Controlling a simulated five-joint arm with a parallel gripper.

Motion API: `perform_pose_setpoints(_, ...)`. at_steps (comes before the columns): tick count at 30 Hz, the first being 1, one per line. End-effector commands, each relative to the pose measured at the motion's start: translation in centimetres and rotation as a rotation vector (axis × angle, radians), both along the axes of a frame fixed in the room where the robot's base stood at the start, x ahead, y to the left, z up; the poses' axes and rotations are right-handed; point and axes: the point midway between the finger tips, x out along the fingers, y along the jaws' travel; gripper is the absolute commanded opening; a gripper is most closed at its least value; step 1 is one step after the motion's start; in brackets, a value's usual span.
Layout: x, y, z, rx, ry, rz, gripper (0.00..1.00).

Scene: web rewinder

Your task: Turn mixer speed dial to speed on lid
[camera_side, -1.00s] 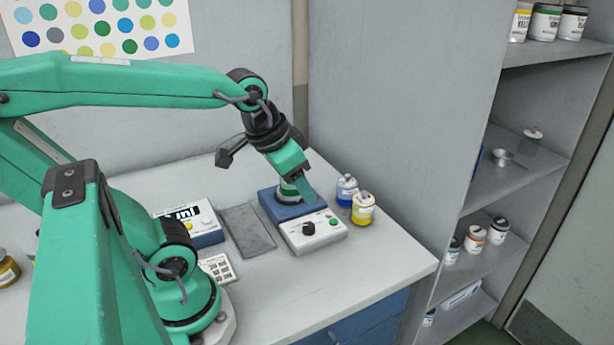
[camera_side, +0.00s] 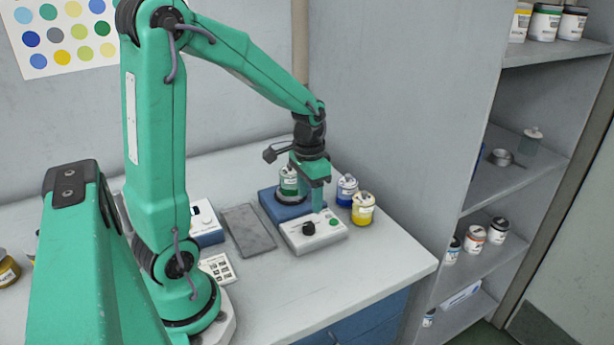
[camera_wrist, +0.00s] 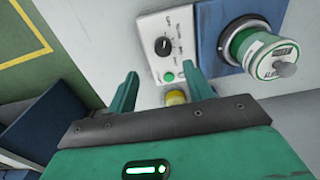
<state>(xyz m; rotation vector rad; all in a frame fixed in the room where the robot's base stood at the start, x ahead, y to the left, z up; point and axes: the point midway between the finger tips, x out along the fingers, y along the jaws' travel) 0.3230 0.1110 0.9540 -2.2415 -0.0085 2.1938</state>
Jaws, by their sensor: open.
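The mixer has a blue base (camera_side: 268,199) and a white control panel (camera_side: 325,238) in front. The black speed dial (camera_side: 308,229) sits on the panel's left, with a green button (camera_side: 334,223) to its right. In the wrist view the dial (camera_wrist: 162,46) has a white pointer mark and small printing I cannot read. A green-labelled jar (camera_side: 289,182) with a pale lid stands on the base; its lid (camera_wrist: 285,68) writing is unclear. My gripper (camera_side: 318,208) is open, pointing down above the panel's back edge. In the wrist view its fingers stand apart, short of the dial.
A blue jar (camera_side: 346,190) and a yellow jar (camera_side: 363,209) stand close to the panel's right. The table front is clear. Shelves (camera_side: 512,178) with jars stand at right.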

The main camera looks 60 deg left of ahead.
Motion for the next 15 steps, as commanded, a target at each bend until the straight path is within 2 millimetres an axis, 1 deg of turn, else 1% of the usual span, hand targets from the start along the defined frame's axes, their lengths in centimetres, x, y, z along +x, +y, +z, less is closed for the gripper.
perform_pose_setpoints(1,0.1,0.3,-0.5,-0.004,0.011,0.001,0.51)
perform_pose_setpoints(3,0.2,0.5,-0.8,-0.006,0.018,0.0,0.51)
perform_pose_setpoints(11,0.2,0.7,-1.1,-0.008,0.022,-0.001,0.51)
perform_pose_setpoints(15,0.2,0.7,-1.5,-0.008,0.023,-0.001,0.51)
